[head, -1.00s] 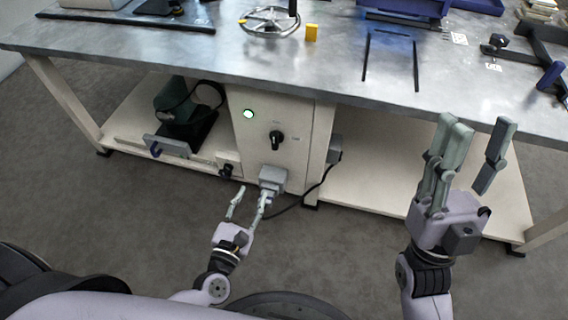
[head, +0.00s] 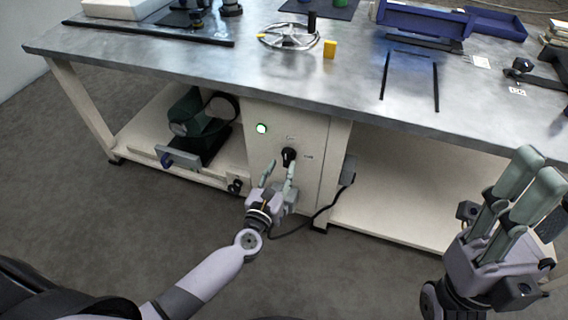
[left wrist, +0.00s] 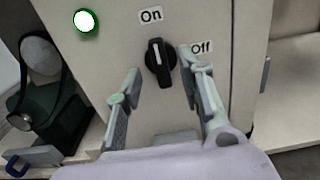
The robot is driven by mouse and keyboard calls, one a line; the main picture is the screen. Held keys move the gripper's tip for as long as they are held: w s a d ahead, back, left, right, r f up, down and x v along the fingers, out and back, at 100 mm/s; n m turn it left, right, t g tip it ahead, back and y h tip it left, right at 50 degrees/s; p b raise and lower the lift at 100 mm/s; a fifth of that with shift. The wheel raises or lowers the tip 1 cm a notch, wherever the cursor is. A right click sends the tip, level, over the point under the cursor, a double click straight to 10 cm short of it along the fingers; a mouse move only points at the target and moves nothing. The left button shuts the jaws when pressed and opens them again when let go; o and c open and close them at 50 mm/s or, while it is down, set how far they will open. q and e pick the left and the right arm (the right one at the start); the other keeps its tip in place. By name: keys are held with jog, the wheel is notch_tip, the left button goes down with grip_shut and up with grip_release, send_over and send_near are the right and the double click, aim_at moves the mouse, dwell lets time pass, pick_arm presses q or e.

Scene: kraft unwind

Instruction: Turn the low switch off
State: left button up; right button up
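The low switch is a black rotary knob (head: 289,155) on the front of the pale cabinet (head: 318,135) under the table. In the left wrist view the knob (left wrist: 159,62) stands nearly upright, its white mark toward the "On" label (left wrist: 151,15); the "Off" label (left wrist: 201,47) is to its right. My left gripper (head: 279,172) is open just in front of and below the knob. In the left wrist view its fingers (left wrist: 160,80) stand apart on either side of the knob. Contact cannot be told. My right gripper (head: 530,190) is at the right, its fingers apart and empty.
A lit green lamp (head: 261,128) sits left of the knob. A grey box (head: 348,170) with a black cable is on the cabinet's right side. The metal tabletop (head: 200,58) overhangs above. A green machine (head: 190,115) stands on the lower shelf at left.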

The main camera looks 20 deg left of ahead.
aim_at(286, 159)
pick_arm(q)
jog(key=shift+w, duration=1.55)
grip_shut()
